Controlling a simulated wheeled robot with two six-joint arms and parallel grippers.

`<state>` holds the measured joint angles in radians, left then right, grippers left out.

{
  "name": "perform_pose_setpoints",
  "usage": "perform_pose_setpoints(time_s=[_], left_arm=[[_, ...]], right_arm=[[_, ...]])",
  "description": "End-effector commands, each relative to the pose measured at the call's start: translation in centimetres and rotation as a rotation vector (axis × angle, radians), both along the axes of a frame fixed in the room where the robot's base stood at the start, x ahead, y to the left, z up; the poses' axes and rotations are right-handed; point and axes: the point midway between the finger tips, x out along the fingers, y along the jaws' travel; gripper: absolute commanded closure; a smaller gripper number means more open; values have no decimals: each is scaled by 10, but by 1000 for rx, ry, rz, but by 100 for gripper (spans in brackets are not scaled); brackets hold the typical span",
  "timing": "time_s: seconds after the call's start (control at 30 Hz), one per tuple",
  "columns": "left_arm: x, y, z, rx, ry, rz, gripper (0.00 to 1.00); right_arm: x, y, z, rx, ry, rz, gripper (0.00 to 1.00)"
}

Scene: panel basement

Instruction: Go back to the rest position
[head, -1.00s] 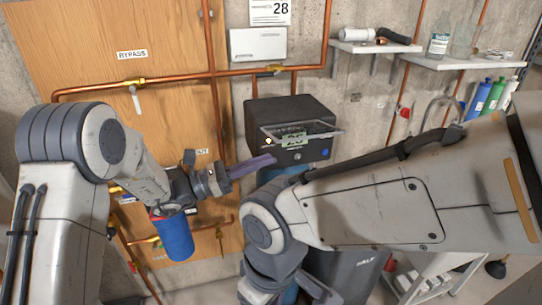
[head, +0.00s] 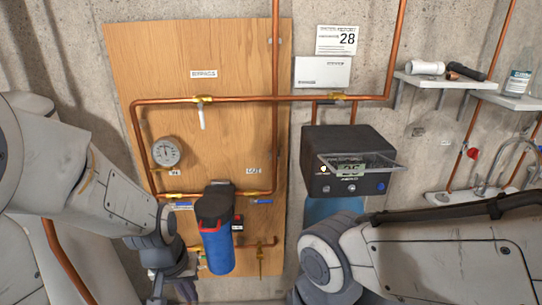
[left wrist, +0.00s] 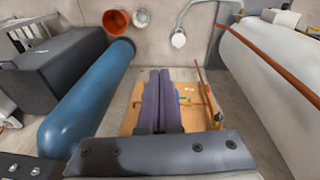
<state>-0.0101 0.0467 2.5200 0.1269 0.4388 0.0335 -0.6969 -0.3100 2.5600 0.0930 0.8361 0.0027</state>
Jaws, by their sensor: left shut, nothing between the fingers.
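My left gripper (left wrist: 160,85) shows in the left wrist view with its two purple fingers pressed together and nothing between them. In the head view the left arm comes in from the left edge and its wrist (head: 165,258) hangs low, left of the blue filter housing (head: 217,250). The fingers are not clear there. My right arm crosses the lower right of the head view; its gripper is out of the picture.
A wooden panel (head: 235,130) carries copper pipes, valves and a round gauge (head: 166,152). A dark control box (head: 345,165) sits right of it, above a blue tank (left wrist: 90,95). Shelves (head: 470,85) and a sink (head: 480,198) are at the right.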

Motion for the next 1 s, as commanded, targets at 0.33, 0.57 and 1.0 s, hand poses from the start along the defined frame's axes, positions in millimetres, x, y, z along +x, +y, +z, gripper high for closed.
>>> perform_pose_setpoints(time_s=[0.33, 0.57, 1.0], left_arm=[[-17, -37, 13, 58, -64, -305, 100], [-63, -88, 21, 34, -7, -521, 100], [-131, -123, 33, 21, 77, -776, 100]], right_arm=[[0, 0, -11, 0, 0, 0, 36], [0, 0, -23, 0, 0, 1, 36], [0, 0, -33, 0, 0, 2, 36]])
